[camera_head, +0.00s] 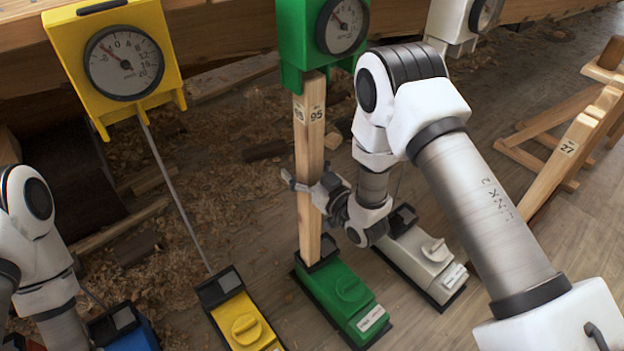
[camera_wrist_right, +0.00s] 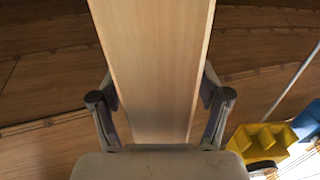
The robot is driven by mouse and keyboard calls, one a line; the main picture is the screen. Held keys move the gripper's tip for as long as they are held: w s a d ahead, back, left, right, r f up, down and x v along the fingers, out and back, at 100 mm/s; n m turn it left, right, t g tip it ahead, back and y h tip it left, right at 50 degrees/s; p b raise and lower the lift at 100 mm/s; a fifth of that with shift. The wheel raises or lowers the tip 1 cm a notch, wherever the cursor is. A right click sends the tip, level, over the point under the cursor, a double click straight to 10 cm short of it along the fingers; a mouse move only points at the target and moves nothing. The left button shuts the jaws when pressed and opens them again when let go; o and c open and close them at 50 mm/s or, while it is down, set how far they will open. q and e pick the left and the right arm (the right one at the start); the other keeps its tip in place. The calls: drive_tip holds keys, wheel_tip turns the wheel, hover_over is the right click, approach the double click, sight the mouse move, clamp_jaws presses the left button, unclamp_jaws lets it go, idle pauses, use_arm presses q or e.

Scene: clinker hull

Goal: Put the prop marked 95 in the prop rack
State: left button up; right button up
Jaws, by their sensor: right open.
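The prop marked 95 (camera_head: 310,140) is a squared wooden post standing nearly upright, its top at the green gauge unit (camera_head: 290,40) and its foot at the green jack (camera_head: 343,300). In the right wrist view the post (camera_wrist_right: 152,60) fills the middle. My right gripper (camera_head: 309,190) is open around the lower half of the post, one finger on each side; I cannot tell whether they touch it. A wooden frame (camera_head: 560,160) at the right, which may be the prop rack, carries a piece marked 27. My left arm shows at the left edge; its gripper is out of sight.
A yellow gauge unit (camera_head: 105,20) with a thin rod stands above a yellow jack (camera_head: 243,322). A white jack (camera_head: 425,262) is close right of the green one, and a blue jack (camera_head: 135,335) is at lower left. Shavings and wood scraps litter the floor under the hull.

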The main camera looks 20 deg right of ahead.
sight(316, 177)
clamp_jaws()
drive_tip(key=shift+r, duration=0.1)
drive_tip(key=shift+r+p, duration=0.45)
drive_tip(key=shift+p, duration=0.05)
idle(0.4)
drive_tip(key=shift+p+v, duration=0.9)
drive_tip(key=shift+v, duration=3.1)
